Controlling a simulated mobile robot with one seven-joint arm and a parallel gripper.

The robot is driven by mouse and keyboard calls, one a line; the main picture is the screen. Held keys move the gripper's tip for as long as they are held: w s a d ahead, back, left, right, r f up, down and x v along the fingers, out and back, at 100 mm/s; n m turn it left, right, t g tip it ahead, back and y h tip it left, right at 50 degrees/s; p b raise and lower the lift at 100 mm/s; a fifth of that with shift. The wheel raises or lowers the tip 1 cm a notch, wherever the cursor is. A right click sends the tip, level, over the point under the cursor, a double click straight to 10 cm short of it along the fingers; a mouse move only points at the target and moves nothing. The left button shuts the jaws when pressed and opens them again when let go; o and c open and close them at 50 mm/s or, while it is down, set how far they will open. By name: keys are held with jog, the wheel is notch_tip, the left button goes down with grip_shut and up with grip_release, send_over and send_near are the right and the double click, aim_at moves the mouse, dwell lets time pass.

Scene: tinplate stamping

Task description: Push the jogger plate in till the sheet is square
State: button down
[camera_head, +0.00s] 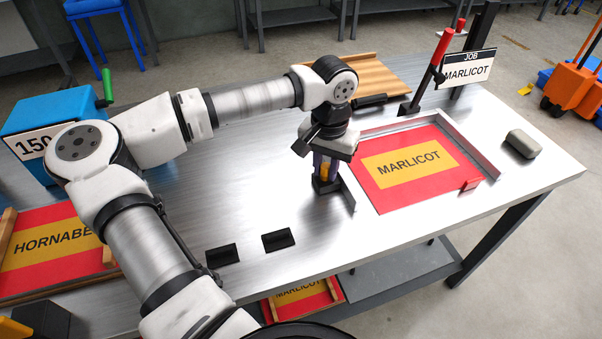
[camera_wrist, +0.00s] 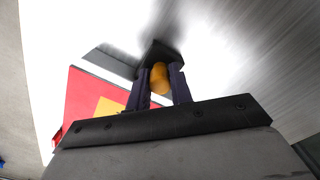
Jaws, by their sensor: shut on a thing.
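A red sheet with a yellow MARLICOT panel (camera_head: 392,190) lies on the metal table inside a grey corner fence (camera_head: 471,148) along its far and right sides. The jogger plate (camera_head: 348,198), a low grey bar, stands at the sheet's left side; it also shows in the wrist view (camera_wrist: 108,64). A black block with a yellow-orange knob (camera_wrist: 159,72) is beside the plate. My gripper (camera_head: 324,174) points down and is shut on the knob, with one dark finger on each side. My gripper partly hides the plate's far end, so its contact with the sheet is unclear.
A red-handled lever (camera_head: 442,48) and JOB MARLICOT sign (camera_head: 467,72) stand behind.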

jog(key=d, duration=0.1)
jog(key=w+d, duration=0.1)
jog(key=d, duration=0.1)
jog(key=d+b, duration=0.1)
jog(key=d, duration=0.1)
jog(key=shift+w, duration=0.35)
jog(key=shift+w+d+r, duration=0.1)
jog(key=shift+d, duration=0.15)
jog(key=c, duration=1.5)
grip_release()
jog(key=shift+d, duration=0.15)
notch_tip(320, 180, up, 14)
jog(key=shift+f+b, duration=0.1)
jog(key=shift+b, duration=0.55)
